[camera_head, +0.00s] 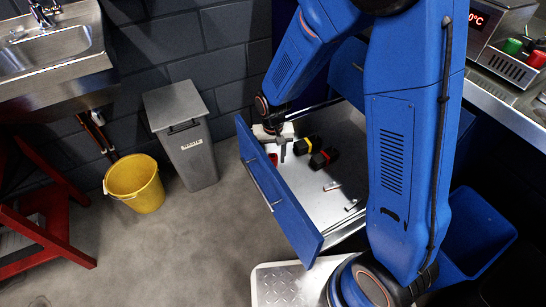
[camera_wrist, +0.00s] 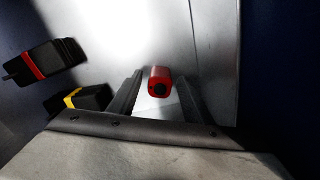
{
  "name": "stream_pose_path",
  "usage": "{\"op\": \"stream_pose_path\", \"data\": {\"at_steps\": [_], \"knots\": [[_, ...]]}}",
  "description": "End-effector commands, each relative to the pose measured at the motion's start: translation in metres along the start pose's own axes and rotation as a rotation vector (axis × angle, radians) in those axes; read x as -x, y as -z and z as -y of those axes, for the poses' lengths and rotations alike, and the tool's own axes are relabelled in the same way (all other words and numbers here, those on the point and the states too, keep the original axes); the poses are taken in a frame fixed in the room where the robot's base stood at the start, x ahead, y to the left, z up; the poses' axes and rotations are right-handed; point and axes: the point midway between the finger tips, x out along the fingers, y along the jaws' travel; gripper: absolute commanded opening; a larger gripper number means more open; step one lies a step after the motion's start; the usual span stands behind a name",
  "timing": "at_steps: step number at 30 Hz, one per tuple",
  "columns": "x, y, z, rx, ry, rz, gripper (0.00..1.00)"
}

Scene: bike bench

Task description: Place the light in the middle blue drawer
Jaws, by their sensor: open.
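A blue-fronted drawer (camera_head: 283,198) is pulled open, with a bare metal floor. I cannot tell from its height whether it is the middle one. A small red piece with a dark round end, apparently the light (camera_wrist: 160,79), lies on the metal floor in the wrist view. It shows in the head view as a red patch (camera_head: 273,159) just inside the drawer front. My gripper (camera_head: 283,150) is low inside the drawer's far left end, pointing down. In the wrist view my open gripper (camera_wrist: 159,97) has its fingers on either side of the light, with no clear contact.
A black block with a yellow band (camera_head: 303,146) and one with a red band (camera_head: 324,158) lie close right of my gripper. Small metal pieces (camera_head: 332,186) lie nearer. A grey bin (camera_head: 188,140) and yellow bucket (camera_head: 134,184) stand left; the floor between is clear.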

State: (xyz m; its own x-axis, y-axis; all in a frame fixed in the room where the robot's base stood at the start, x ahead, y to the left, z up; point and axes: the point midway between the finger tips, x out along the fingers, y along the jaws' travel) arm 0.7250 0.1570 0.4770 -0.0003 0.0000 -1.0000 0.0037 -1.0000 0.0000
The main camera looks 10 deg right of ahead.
Motion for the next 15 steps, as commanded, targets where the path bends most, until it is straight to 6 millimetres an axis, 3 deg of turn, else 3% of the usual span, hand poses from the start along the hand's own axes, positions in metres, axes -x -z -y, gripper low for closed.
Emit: {"op": "stream_pose_path", "data": {"at_steps": [5,15], "knots": [[0.015,0.001,0.0,0.0,0.001,-0.002,0.45],[0.078,0.001,0.001,0.0,0.002,-0.004,0.45]]}}
